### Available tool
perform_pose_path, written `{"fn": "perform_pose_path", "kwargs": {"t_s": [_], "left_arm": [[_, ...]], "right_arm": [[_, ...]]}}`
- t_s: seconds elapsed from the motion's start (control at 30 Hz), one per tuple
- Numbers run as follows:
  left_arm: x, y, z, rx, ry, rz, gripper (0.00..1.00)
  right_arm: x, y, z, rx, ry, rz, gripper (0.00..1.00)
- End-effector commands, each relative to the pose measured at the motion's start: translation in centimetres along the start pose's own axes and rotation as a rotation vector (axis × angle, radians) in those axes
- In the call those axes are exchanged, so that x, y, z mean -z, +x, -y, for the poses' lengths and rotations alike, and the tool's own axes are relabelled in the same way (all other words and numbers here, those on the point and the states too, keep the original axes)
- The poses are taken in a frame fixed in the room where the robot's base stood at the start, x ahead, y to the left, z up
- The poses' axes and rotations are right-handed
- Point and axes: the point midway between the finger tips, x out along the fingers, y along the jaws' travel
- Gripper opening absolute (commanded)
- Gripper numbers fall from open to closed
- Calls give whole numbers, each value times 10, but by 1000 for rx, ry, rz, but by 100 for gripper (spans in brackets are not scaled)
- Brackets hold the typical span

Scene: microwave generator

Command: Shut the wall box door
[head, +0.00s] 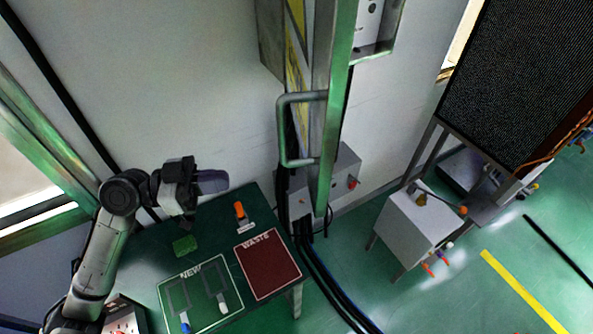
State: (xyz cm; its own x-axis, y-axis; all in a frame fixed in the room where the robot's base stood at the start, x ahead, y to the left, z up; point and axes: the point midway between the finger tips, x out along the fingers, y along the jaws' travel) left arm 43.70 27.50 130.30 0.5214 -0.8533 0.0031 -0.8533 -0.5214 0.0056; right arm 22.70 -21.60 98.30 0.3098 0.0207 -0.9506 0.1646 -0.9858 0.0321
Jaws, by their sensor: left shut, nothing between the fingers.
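The wall box (375,22) is at the top centre, its pale inside showing at the right. Its door (338,95) stands open and is seen nearly edge-on, as a tall green-edged panel pointing toward me. A bar handle (281,130) sticks out on the left side of the door. My left gripper (187,219) is left of the door and handle, above the table and well apart from both. It is shut and empty. My right gripper is not in view.
A green table below holds a NEW mat (231,309), a dark red WASTE mat (268,264), a green block (185,245) and an orange-handled item (240,210). Black cables (322,272) run down beside the table. A grey cabinet (410,225) stands right.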

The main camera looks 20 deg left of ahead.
Motion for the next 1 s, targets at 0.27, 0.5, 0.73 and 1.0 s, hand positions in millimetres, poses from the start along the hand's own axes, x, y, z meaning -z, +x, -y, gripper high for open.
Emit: {"fn": "perform_pose_path", "kwargs": {"t_s": [0.27,0.5,0.73,1.0], "left_arm": [[5,41,0,-2,6,-2,0],[4,86,0,-2,4,0,0],[2,118,-1,-1,4,1,0],[0,135,0,0,4,4,0]], "right_arm": [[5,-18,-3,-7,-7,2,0],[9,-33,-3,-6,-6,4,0],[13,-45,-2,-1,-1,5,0],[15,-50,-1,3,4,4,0]]}}
